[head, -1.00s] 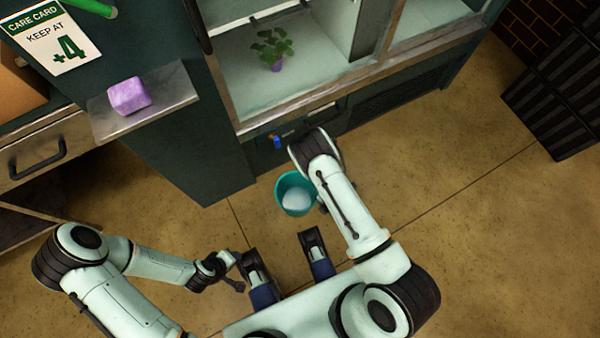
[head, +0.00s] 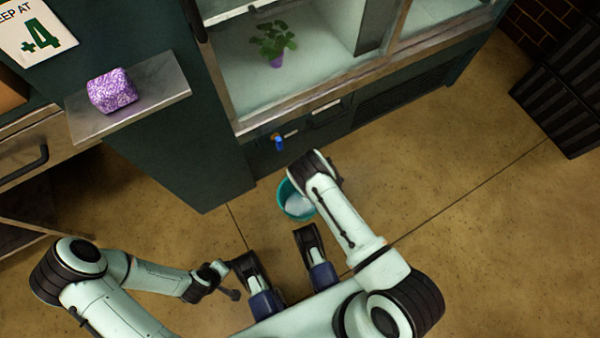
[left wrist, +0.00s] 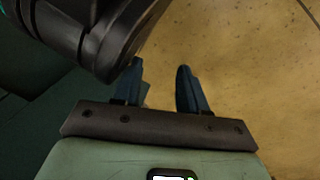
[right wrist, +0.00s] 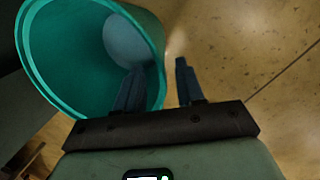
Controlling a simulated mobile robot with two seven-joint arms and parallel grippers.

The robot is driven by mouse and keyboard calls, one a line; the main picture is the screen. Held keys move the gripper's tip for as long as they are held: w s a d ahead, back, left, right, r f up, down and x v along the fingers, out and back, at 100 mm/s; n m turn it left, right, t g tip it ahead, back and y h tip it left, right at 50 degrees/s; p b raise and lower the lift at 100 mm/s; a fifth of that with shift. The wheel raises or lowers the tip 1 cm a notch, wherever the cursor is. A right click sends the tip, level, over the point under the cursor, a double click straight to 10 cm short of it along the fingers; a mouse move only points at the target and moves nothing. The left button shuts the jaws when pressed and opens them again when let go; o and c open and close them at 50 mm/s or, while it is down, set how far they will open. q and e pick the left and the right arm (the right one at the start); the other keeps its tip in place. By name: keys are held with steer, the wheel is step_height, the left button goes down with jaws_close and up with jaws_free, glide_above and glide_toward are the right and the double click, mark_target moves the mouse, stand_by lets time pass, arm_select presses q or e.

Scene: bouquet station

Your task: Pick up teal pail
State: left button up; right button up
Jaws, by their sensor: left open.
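The teal pail (head: 283,198) stands on the floor in front of the dark green cabinet, with something pale inside. My right arm partly covers it in the head view. In the right wrist view, the pail (right wrist: 62,98) fills the upper left, its mouth facing the camera. My right gripper (right wrist: 158,78) is open, with one finger over the pail's mouth and the other outside the rim, the near wall appearing between them. I cannot tell how deep the finger reaches. My left gripper (left wrist: 160,75) is open and empty, away from the pail, over bare floor.
The cabinet base (head: 185,165) is close behind the pail, with a small blue-handled tap (head: 279,143) on its front. A black crate (head: 570,105) is at far right. Floor to the right is clear.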

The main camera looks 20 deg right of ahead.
steer(key=f, duration=0.1)
steer(key=f+b, duration=0.1)
steer(key=f, duration=0.1)
steer(key=shift+w, duration=0.3)
arm_select(q)
steer(key=s+f, duration=0.1)
steer(key=s+f+g, duration=0.1)
steer(key=s, duration=0.1)
steer(key=shift+a+f, duration=0.2)
arm_select(e)
steer(key=shift+r, duration=0.1)
jaws_close()
stand_by(0.6)
